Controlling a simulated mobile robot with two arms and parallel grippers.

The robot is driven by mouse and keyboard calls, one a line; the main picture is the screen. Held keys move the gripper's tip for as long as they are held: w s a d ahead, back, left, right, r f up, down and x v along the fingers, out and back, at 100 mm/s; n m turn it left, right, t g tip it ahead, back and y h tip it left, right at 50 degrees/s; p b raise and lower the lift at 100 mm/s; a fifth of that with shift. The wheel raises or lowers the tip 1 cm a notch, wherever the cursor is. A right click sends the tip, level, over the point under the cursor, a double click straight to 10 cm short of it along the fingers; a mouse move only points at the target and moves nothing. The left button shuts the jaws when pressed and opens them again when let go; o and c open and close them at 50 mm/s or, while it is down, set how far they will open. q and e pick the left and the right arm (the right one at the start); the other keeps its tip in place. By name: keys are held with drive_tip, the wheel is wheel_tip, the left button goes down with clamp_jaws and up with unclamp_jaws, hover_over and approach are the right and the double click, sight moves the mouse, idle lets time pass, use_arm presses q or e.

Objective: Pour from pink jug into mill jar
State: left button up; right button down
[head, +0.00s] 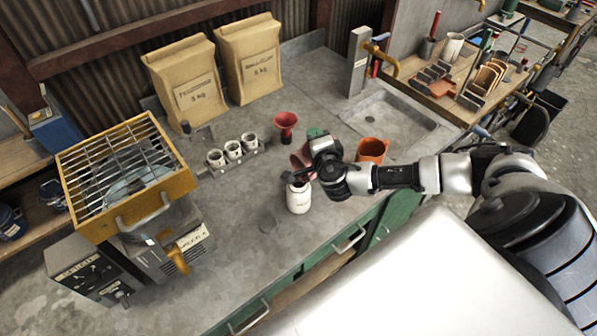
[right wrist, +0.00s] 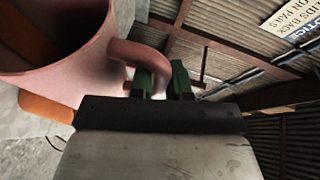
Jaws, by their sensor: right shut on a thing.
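The pink jug (head: 298,161) is mostly hidden behind my right gripper in the head view. It fills the upper left of the right wrist view (right wrist: 75,65), with its handle (right wrist: 150,58) between the gripper's fingers. My right gripper (head: 291,177) is shut on that handle. The white mill jar (head: 298,199) stands upright on the counter, just below the gripper and jug in the picture. The jug looks tilted, but its exact angle, its contents and any stream are not clear. My left gripper is not in view.
An orange jug (head: 371,150) stands right of the gripper, near the sink (head: 393,122). A red funnel (head: 285,119) and a rack of white cups (head: 233,151) stand behind. A yellow-framed machine (head: 125,180) is at left. The counter left of the jar is clear.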

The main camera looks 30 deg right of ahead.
drive_tip(key=shift+a, duration=0.15)
idle(0.5)
drive_tip(key=shift+a+r, duration=0.1)
drive_tip(key=shift+a, duration=0.05)
drive_tip(key=d+m, duration=0.1)
drive_tip(key=d+m+y, duration=0.1)
drive_tip(key=d, duration=0.1)
drive_tip(key=d+r+m+g, duration=0.1)
drive_tip(key=d, duration=0.1)
drive_tip(key=shift+w+d+r+y, duration=0.1)
drive_tip(key=shift+y, duration=0.3)
drive_tip(key=shift+w+d+m+g+y, duration=0.1)
drive_tip(key=shift+d+m+g+y, duration=0.2)
drive_tip(key=shift+d+m, duration=0.3)
drive_tip(key=d+m+y, duration=0.1)
drive_tip(key=d+m, duration=0.1)
drive_tip(key=shift+d+f+m+y, duration=0.1)
drive_tip(key=shift+f+m+y, duration=0.1)
drive_tip(key=shift+m+y, duration=0.15)
drive_tip(key=shift+f, duration=0.1)
